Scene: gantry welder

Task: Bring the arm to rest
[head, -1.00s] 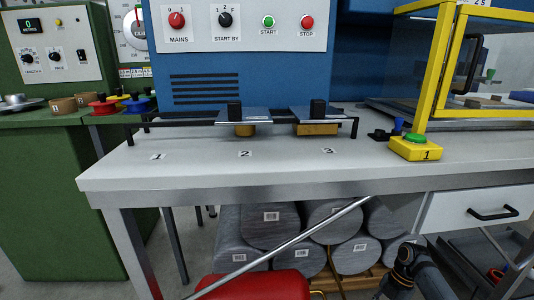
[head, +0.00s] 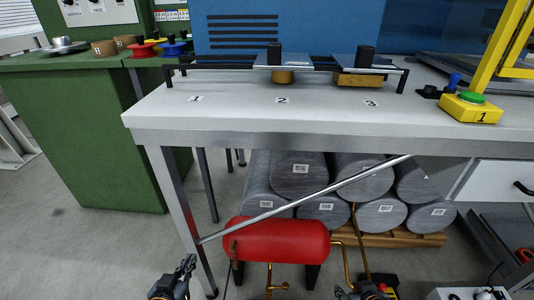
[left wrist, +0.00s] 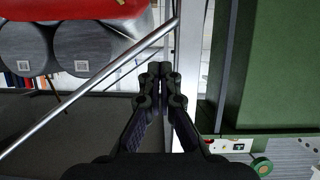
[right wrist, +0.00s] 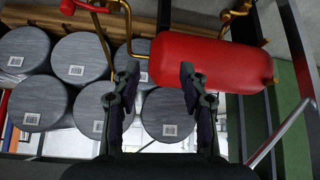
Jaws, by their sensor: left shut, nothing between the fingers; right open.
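My left gripper (head: 187,264) is low at the bottom of the head view, in front of the table's front left leg. In the left wrist view the left gripper (left wrist: 160,70) is shut with its fingertips together and nothing between them. My right gripper (head: 365,290) is only partly in the head view, at the bottom edge. In the right wrist view the right gripper (right wrist: 160,70) is open and empty, with the red tank (right wrist: 200,62) and grey cylinders (right wrist: 105,105) beyond its fingers.
The white worktable (head: 225,122) stands ahead, with a slanted metal bar (head: 310,197) below it. The red tank also shows in the head view (head: 280,239). A yellow box with a green button (head: 470,107) sits on the tabletop. Open floor lies at the left.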

